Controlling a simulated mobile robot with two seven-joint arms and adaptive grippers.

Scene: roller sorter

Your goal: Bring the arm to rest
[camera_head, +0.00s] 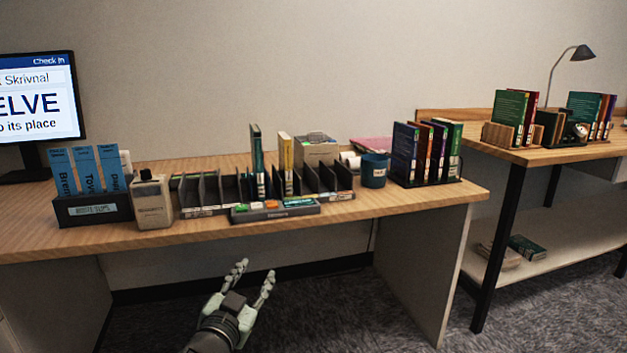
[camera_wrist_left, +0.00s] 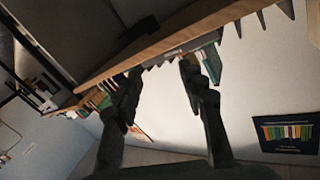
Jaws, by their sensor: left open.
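My left gripper (camera_head: 254,278) is open and empty in the head view. It hangs in front of the desk (camera_head: 420,212), below the level of its front edge, with its fingers pointing up and apart. In the left wrist view the two dark fingers (camera_wrist_left: 160,85) are spread, with nothing between them but a view of the desk edge and the pale wall. I see no contact between the gripper and the desk. My right gripper is not in either view.
A slotted sorter (camera_head: 210,190) with a few upright books stands on the desk, beside a blue cup (camera_head: 374,171) and a row of books (camera_head: 426,152). A blue-slip box (camera_head: 92,210) and monitor (camera_head: 40,98) are at left. Carpet (camera_head: 330,310) lies clear below.

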